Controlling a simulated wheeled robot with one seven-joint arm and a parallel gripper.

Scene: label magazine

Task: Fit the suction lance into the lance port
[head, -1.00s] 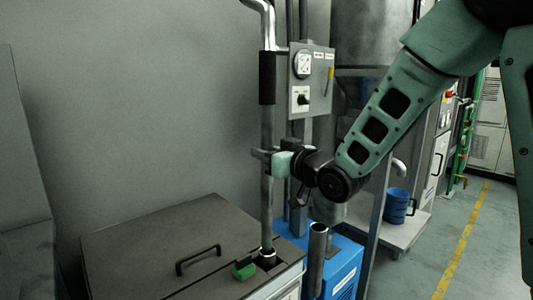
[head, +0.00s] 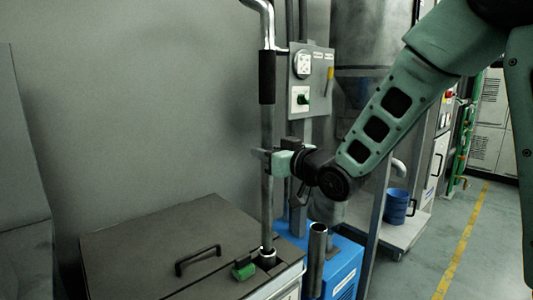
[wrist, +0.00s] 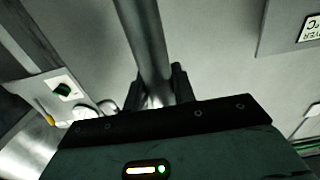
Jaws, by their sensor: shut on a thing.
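The suction lance (head: 267,125) is a long grey pipe with a black sleeve and a bent shiny top, standing about upright. It also shows in the wrist view (wrist: 148,45), running between the fingers. My gripper (head: 267,161) is shut on the lance at mid-length, reaching in from the right. The lance's lower end meets the lance port (head: 267,262), a dark collar at the front right corner of the lidded box. Whether the tip is inside the port or just above it, and how deep, I cannot tell.
The box lid (head: 150,235) carries a black handle (head: 198,260) and a green block (head: 244,271) beside the port. An open grey tube (head: 317,245) stands right of it, before a blue unit (head: 345,265). A switch panel (head: 312,80) is behind the lance.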

